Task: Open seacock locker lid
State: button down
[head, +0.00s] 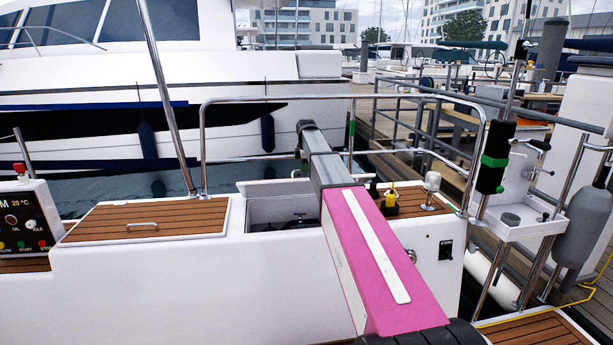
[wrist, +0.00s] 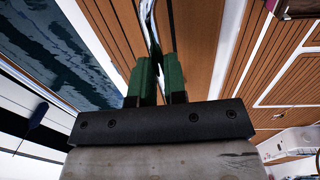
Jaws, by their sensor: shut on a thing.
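My gripper (wrist: 160,72) shows in the wrist view with its green fingers shut on a slim chrome handle (wrist: 152,32). The handle runs over a planked wooden panel with white edges, which looks like the locker lid (wrist: 112,38). In the head view my arm reaches over the white locker and hides my gripper and the handle. The locker compartment (head: 262,212) stands uncovered left of my arm. A white panel, seemingly the raised lid's underside (head: 265,187), stands at its back edge; its full angle is hidden.
A closed wooden hatch (head: 145,220) with its own handle lies to the left. A chrome rail (head: 330,97) arches behind the locker. A yellow-topped fitting (head: 390,197) and a chrome-capped post (head: 431,187) stand right of my arm. Water (wrist: 50,45) lies beyond.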

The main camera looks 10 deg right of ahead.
jog(key=w+r, duration=0.4)
jog(key=w, duration=0.6)
jog(key=w+r, duration=0.4)
jog(key=w, duration=0.6)
jog(key=shift+f, duration=0.1)
jog(key=c, duration=1.2)
grip_release()
jog(key=shift+o, duration=0.2)
jog(key=shift+r, duration=0.2)
notch_tip(320, 180, up, 10)
jog(key=shift+s+r, duration=0.25)
jog(key=shift+s, duration=0.2)
